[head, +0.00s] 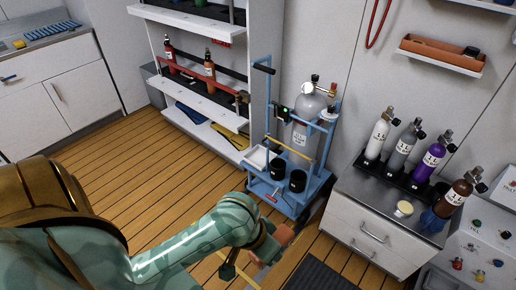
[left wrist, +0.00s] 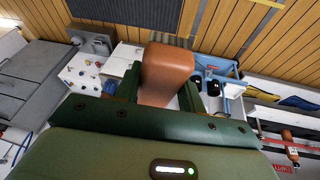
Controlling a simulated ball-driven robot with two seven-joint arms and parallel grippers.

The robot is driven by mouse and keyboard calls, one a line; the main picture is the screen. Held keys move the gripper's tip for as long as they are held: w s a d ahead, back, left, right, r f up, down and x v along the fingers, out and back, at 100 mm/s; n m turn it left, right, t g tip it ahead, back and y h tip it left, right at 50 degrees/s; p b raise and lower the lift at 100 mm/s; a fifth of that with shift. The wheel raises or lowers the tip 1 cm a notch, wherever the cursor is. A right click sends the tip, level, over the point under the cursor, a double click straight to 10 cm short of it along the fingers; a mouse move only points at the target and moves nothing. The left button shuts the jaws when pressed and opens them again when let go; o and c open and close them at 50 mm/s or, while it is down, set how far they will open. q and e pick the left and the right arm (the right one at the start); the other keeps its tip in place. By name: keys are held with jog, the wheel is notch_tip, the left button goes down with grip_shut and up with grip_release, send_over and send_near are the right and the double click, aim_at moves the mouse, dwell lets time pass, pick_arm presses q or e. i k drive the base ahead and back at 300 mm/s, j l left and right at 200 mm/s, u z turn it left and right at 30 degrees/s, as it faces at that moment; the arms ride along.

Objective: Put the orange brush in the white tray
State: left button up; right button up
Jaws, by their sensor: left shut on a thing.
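My left gripper (head: 264,252) is at the lower middle of the head view, shut on an orange-brown block-like thing (left wrist: 167,72) that appears to be the orange brush. In the head view only a small part of the brush (head: 286,236) shows beyond the gripper. In the left wrist view it sits between the two dark green fingers. The white tray (head: 256,159) is on the left side of the blue cart, beyond and above the gripper in the head view. The brush is apart from the tray. My right gripper is not in view.
The blue cart (head: 268,189) carries a grey gas cylinder (head: 305,128) and black cups (head: 297,181). A drawer cabinet (head: 362,226) with several bottles stands right of it. Shelves (head: 205,101) stand behind left. The wooden floor (head: 135,165) left of the cart is clear.

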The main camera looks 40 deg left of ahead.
aim_at(260, 160)
jog(key=i+j, duration=0.1)
jog(key=j, duration=0.3)
jog(key=i+j, duration=0.15)
jog(key=j, duration=0.3)
jog(key=i+j, duration=0.1)
jog(key=j, duration=0.3)
jog(key=i+j, duration=0.15)
jog(key=j, duration=0.25)
jog(key=i+j, duration=0.1)
jog(key=j, duration=0.3)
jog(key=j+u, duration=0.05)
